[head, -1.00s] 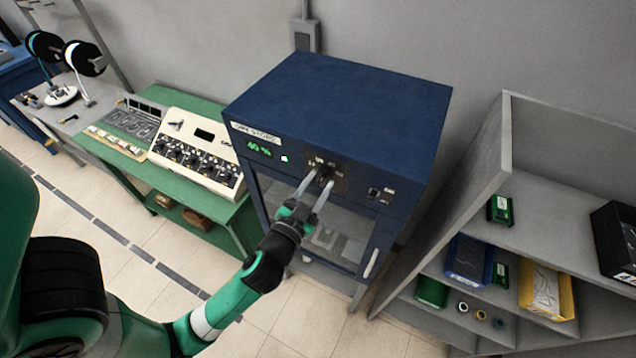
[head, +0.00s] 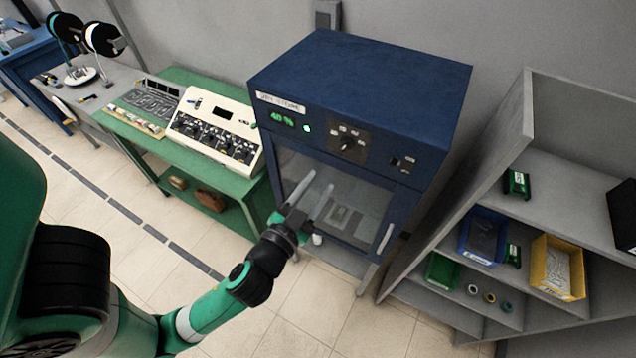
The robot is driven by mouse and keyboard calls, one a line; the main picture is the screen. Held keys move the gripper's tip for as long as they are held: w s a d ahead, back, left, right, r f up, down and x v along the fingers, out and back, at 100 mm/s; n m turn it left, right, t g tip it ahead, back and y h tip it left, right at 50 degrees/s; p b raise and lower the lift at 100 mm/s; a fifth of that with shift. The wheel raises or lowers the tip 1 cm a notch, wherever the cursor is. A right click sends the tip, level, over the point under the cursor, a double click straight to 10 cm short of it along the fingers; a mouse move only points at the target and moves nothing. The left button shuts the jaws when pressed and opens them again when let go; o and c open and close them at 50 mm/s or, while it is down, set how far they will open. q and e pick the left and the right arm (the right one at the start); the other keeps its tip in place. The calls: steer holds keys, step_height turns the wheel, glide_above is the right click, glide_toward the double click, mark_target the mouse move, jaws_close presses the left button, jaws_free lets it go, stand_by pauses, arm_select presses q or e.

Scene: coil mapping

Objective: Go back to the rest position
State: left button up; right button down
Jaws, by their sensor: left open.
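My left gripper (head: 309,196) is in the middle of the head view, its two pale fingers apart with nothing between them. It is in front of the glass door of a blue cabinet (head: 368,80), below the cabinet's black rotary knob (head: 347,144), and apart from the knob. The cabinet's panel shows a green readout (head: 283,119) that seems to read 40 % or 48 %, with a small lit light beside it. The door appears closed. My right gripper is not in view.
A green bench (head: 152,141) with a cream control box (head: 214,130) stands left of the cabinet. A grey shelf unit (head: 560,128) with a blue bin (head: 483,234) and a yellow bin (head: 558,266) stands at the right. Tiled floor (head: 310,308) is open in front.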

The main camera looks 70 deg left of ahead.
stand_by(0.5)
arm_select(q)
steer(key=w+d+r+n+t+p, duration=0.1)
steer(key=w+d+r+t+p, duration=0.15)
steer(key=r, duration=0.65)
steer(key=w+d+r+n+t+p, duration=0.15)
steer(key=w+r, duration=0.25)
steer(key=r, duration=0.5)
steer(key=w+d+r+n+t+p, duration=0.1)
steer(key=w+r+t, duration=0.15)
steer(key=r, duration=0.75)
steer(key=s+d+r+m+t+h+p, duration=0.15)
steer(key=d+r+t+h, duration=0.3)
steer(key=r, duration=0.65)
steer(key=d+r+m+t+h, duration=0.2)
steer(key=d+r+t+h, duration=0.3)
steer(key=r, duration=0.6)
steer(key=d+f+m+g+h+b, duration=0.1)
steer(key=f+m+h+b, duration=0.1)
steer(key=f+b, duration=0.9)
steer(key=d+f+m+g+h+b, duration=0.1)
steer(key=d+f+m+h+b, duration=0.1)
steer(key=f+b, duration=1)
steer(key=shift+d+m, duration=0.3)
